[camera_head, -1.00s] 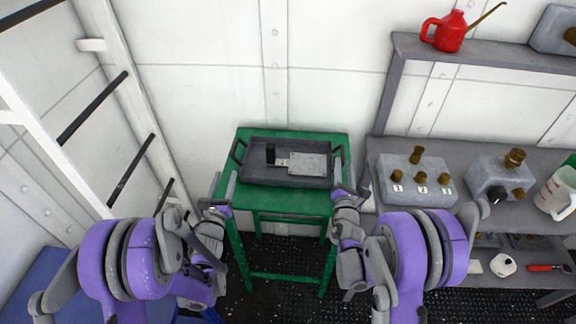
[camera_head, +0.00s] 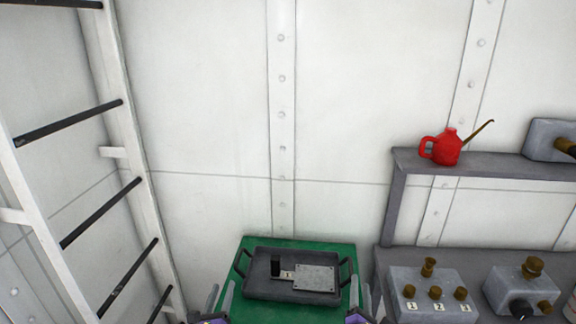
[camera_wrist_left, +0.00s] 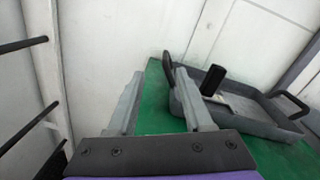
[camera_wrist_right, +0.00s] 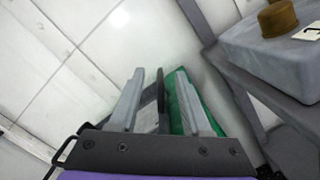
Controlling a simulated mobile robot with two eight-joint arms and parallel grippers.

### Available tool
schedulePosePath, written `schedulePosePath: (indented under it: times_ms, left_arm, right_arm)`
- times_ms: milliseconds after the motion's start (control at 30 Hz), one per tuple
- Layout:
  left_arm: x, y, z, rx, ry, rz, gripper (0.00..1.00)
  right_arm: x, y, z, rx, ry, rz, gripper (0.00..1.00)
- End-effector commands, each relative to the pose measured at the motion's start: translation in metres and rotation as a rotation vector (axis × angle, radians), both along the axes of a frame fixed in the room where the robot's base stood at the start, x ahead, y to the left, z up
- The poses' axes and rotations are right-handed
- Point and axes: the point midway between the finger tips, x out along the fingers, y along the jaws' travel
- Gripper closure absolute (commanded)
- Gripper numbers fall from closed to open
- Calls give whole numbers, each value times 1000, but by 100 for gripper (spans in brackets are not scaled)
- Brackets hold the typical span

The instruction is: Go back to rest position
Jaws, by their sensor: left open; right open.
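My left gripper (camera_head: 217,304) shows at the bottom edge of the head view, left of the dark grey tray. In the left wrist view its two fingers (camera_wrist_left: 160,100) are apart with nothing between them. My right gripper (camera_head: 366,302) is at the bottom edge, right of the tray. In the right wrist view its fingers (camera_wrist_right: 162,102) are apart and empty. The tray (camera_head: 262,292) rests on the green table (camera_head: 340,252) and stands clear of both grippers. It holds a black cylinder (camera_head: 275,266) and a grey plate (camera_head: 315,277).
A ladder (camera_head: 124,115) stands at the left. At the right, a grey bench carries blocks with brass knobs (camera_head: 425,285); a shelf (camera_head: 480,168) above holds a red oil can (camera_head: 445,148). The bench's block is close by in the right wrist view (camera_wrist_right: 270,60). The wall behind is bare.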

Motion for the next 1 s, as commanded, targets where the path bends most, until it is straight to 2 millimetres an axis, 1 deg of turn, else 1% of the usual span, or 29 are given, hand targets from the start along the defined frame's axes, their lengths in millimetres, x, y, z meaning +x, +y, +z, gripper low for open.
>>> schedulePosePath:
  times_ms: [33, 100, 167, 200, 267, 333, 367, 400, 467, 500, 567, 600, 633, 667, 700, 800, 900, 1000]
  left_arm:
    - [-5, 4, 9, -106, 40, 28, 49]
    - [-13, 12, 18, -299, 110, 84, 49]
    - [-24, 18, 24, -479, 168, 140, 49]
    - [-33, 22, 27, -599, 206, 183, 49]
    - [-47, 26, 31, -777, 256, 251, 49]
    - [-68, 29, 32, -984, 310, 339, 49]
    - [-77, 30, 33, -1072, 329, 379, 49]
    - [-91, 30, 33, -1187, 355, 437, 49]
    - [-113, 30, 32, -1357, 386, 527, 49]
    - [-129, 30, 30, -1469, 405, 593, 49]
    - [-154, 27, 27, -1633, 425, 697, 49]
    - [-172, 25, 24, -1738, 435, 773, 49]
    - [-185, 23, 22, -1814, 439, 831, 49]
    - [-199, 21, 20, -1889, 442, 890, 49]
    - [-216, 18, 17, -1980, 442, 971, 49]
    - [-257, 10, 9, -2173, 426, 1165, 49]
    - [-288, 2, 2, -2303, 399, 1325, 49]
    - [-307, -2, -1, -2378, 372, 1430, 49]
  right_arm:
    - [-7, -10, 16, 94, -15, -36, 52]
    - [-18, -27, 34, 255, -36, -100, 52]
    - [-32, -42, 47, 405, -50, -165, 52]
    - [-42, -52, 53, 505, -57, -210, 52]
    - [-59, -65, 58, 653, -63, -280, 52]
    - [-81, -76, 58, 825, -63, -365, 52]
    - [-91, -79, 57, 898, -60, -403, 52]
    - [-106, -83, 55, 995, -55, -454, 52]
    - [-128, -85, 48, 1139, -40, -531, 52]
    - [-145, -84, 42, 1234, -25, -584, 52]
    - [-169, -79, 33, 1375, 1, -665, 52]
    - [-186, -73, 25, 1468, 24, -718, 52]
    - [-199, -68, 20, 1536, 43, -757, 52]
    - [-212, -61, 15, 1603, 64, -797, 52]
    - [-228, -51, 8, 1689, 94, -848, 52]
    - [-264, -24, -5, 1874, 173, -958, 52]
    - [-290, 0, -13, 2013, 246, -1037, 52]
    - [-305, 17, -16, 2097, 297, -1085, 52]
